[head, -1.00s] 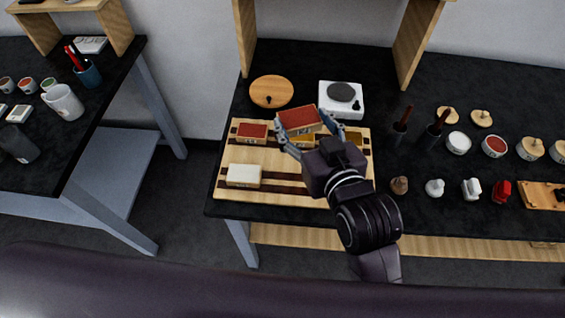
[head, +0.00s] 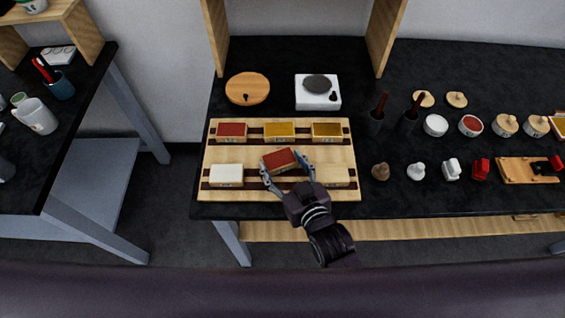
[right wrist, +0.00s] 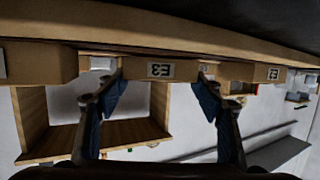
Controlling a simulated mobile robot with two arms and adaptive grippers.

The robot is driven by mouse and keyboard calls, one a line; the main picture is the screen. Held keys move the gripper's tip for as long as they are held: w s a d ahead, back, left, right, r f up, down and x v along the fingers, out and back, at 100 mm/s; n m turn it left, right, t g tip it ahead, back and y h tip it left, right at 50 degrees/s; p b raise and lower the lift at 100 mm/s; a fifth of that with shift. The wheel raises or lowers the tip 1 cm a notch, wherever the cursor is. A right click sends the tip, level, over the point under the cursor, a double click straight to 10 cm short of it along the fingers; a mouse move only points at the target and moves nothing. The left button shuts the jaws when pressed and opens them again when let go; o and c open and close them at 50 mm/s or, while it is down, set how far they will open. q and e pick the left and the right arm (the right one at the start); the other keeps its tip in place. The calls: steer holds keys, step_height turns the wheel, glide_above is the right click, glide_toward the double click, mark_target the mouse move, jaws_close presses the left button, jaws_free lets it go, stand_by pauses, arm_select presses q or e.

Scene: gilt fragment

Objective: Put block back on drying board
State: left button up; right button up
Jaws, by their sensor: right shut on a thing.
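My right gripper (head: 287,172) is shut on a red-topped wooden block (head: 279,160), with one finger at each side. The block is slightly turned, over the middle of the front row of the striped drying board (head: 208,157); I cannot tell whether it touches the board. The back row holds another red-topped block (head: 231,130) and two yellow-topped blocks (head: 279,130) (head: 327,130). A white-topped block (head: 227,173) sits front left, and a pale block (head: 335,177) front right, close to the gripper. In the right wrist view, a wooden face labelled E3 (right wrist: 160,71) shows between the fingers. My left gripper is out of view.
Behind the board are a round wooden lid (head: 247,88) and a white device with a grey disc (head: 318,92). Brush holders, jars and small stamps (head: 381,171) stand to the right. The board's front edge is near the table edge. A second table stands left.

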steer(key=shift+f, duration=0.15)
steer(key=o, duration=1.2)
steer(key=shift+c, duration=0.2)
steer(key=shift+s, duration=0.15)
steer(key=b+v, duration=0.1)
steer(key=v, duration=0.9)
steer(key=shift+s+b, duration=0.25)
steer(key=shift+b, duration=0.1)
steer(key=shift+s+d+r, duration=0.3)
steer(key=shift+s+r, duration=0.2)
